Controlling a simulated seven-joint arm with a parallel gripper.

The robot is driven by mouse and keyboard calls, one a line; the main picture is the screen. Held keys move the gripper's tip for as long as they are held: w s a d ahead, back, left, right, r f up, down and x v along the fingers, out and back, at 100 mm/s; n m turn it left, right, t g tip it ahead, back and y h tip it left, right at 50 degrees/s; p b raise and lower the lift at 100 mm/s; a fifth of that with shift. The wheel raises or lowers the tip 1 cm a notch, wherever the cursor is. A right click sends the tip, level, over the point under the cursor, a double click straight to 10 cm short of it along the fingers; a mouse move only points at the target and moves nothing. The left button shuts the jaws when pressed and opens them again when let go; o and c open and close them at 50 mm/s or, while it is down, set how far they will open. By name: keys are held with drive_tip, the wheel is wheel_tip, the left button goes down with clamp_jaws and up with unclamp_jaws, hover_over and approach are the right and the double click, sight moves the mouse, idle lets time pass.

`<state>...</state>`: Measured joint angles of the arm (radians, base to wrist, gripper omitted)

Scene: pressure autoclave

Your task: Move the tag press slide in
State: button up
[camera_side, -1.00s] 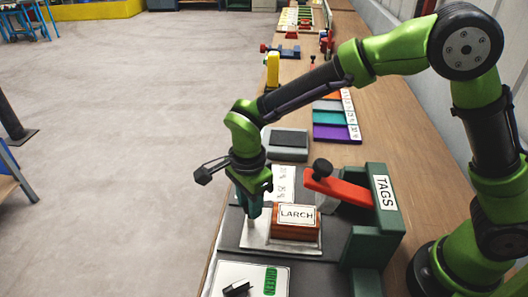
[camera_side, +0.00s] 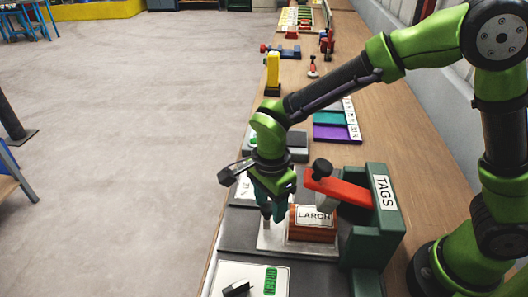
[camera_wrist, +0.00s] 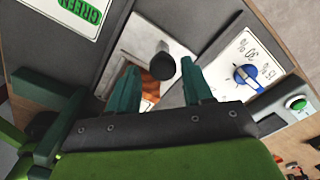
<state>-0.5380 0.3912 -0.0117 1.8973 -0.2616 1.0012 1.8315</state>
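The tag press (camera_side: 385,215) is a dark green frame labelled TAGS, with a raised red lever (camera_side: 338,189) that ends in a black knob. Its pale slide plate (camera_side: 268,243) sticks out to the left of the frame and carries a red-brown block (camera_side: 312,234) with a LARCH tag. My gripper (camera_side: 271,213) points down over the plate's left part, beside the block. In the wrist view a round black knob (camera_wrist: 162,66) on the slide plate (camera_wrist: 130,45) shows between my two teal fingertips, which stand apart. I cannot tell whether they touch it.
A white card with a green GREEN label (camera_side: 271,281) lies at the near side. A panel with a blue dial (camera_wrist: 245,75) and a green button (camera_wrist: 297,103) sit on the far side. Teal and purple trays (camera_side: 336,133) lie farther along the bench.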

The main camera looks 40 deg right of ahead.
drive_tip(key=shift+o, duration=0.3)
drive_tip(key=shift+a, duration=0.1)
drive_tip(key=shift+r, duration=0.35)
wheel_tip(320, 180, up, 16)
drive_tip(key=shift+r, duration=0.1)
drive_tip(key=s+d+n+t+y, duration=0.1)
drive_tip(key=s+d+n+t, duration=0.2)
drive_tip(key=s+d+n, duration=0.2)
drive_tip(key=s+d+n+t+y, duration=0.1)
drive_tip(key=s+d+n+t, duration=0.3)
drive_tip(key=d+n, duration=0.5)
drive_tip(key=s+d, duration=0.1)
drive_tip(key=d, duration=0.1)
drive_tip(key=shift+s+d+f, duration=0.2)
drive_tip(key=shift+s+d, duration=0.05)
drive_tip(key=shift+d, duration=0.15)
